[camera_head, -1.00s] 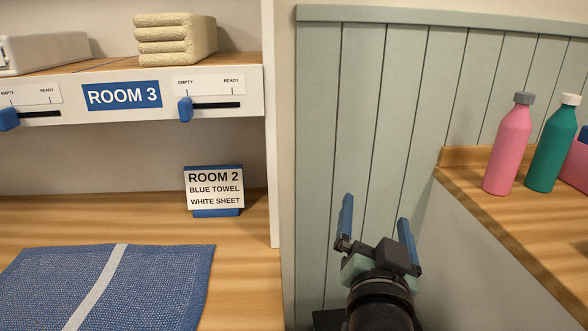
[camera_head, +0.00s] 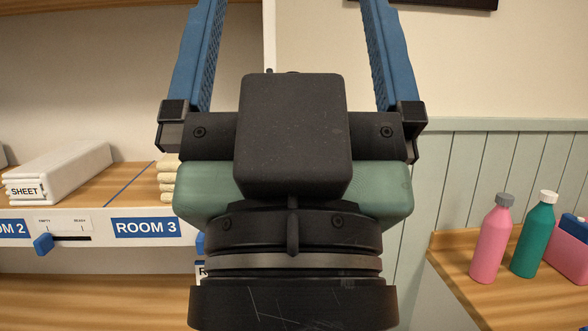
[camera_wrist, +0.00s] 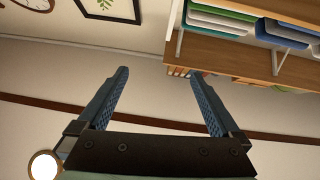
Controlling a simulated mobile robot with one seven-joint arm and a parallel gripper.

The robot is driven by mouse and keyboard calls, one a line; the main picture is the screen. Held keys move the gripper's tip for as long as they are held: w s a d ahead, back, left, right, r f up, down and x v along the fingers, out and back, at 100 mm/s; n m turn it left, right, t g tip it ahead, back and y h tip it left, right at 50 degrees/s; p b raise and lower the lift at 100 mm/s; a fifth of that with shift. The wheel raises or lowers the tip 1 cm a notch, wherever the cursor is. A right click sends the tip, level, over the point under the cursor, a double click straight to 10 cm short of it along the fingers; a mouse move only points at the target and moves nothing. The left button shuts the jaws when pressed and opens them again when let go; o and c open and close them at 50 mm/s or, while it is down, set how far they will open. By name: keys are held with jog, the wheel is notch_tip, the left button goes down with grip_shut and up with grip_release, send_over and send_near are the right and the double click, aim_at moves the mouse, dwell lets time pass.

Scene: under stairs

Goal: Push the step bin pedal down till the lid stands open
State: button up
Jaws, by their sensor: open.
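My gripper (camera_head: 292,60) is raised close in front of the head camera, with its two blue fingers spread wide and pointing up. In the wrist view the gripper (camera_wrist: 160,92) is open, with nothing between the fingers. No step bin, pedal or lid shows in either current view. My gripper and wrist hide the middle of the head view.
A shelf with a folded white sheet (camera_head: 62,172) and a ROOM 3 label (camera_head: 146,228) is at left. A pink bottle (camera_head: 491,240) and a green bottle (camera_head: 533,237) stand on a wooden counter (camera_head: 458,266) at right. The wrist view shows an upper shelf (camera_wrist: 222,55) and a picture frame (camera_wrist: 110,8).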

notch_tip(320, 180, up, 8)
jog(key=p, duration=0.6)
